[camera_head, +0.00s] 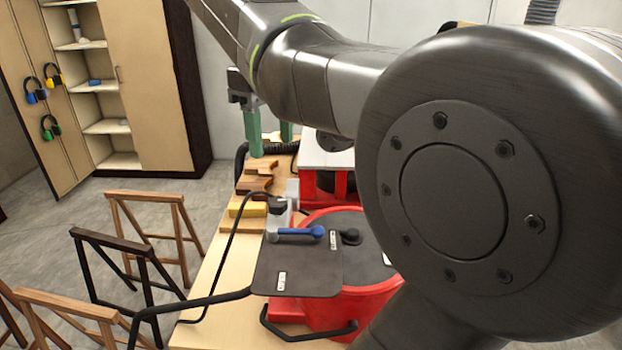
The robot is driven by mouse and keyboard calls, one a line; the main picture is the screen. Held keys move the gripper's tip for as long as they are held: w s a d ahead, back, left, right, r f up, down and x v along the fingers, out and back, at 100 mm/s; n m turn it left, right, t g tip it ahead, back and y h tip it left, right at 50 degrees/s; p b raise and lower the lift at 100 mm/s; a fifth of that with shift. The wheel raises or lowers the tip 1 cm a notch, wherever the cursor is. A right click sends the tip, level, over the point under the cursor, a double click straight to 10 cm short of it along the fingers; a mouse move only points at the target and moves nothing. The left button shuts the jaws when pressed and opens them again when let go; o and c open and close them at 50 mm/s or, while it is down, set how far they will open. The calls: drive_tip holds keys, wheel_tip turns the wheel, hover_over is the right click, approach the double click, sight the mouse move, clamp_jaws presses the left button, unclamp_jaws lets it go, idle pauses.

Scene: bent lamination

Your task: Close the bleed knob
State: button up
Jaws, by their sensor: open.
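A dark grey panel (300,268) with two small white labels is in front of a red round pot (345,312). On its upper edge lies a blue lever handle (302,232). A small black knob (351,237) is just right of the lever and looks like the bleed knob; the labels are too small to read. My gripper (271,143), with green fingers, is open and empty, pointing down. In the picture it is above and left of the knob, well apart from it. Whether the knob is open or closed I cannot tell.
Wooden pieces (254,183) and a red stand with a white top (325,160) are on the wooden table (222,290). A black hose (224,245) loops left of the panel. Wooden trestles (155,215) stand on the floor at left. My arm hides the right side.

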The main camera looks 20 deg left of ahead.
sight(277, 200)
wheel_tip(277, 200, down, 12)
drive_tip(key=shift+r, duration=0.25)
drive_tip(key=c, duration=1)
drive_tip(key=shift+o, duration=0.2)
drive_tip(key=shift+r+p, duration=0.1)
drive_tip(key=shift+p, duration=0.25)
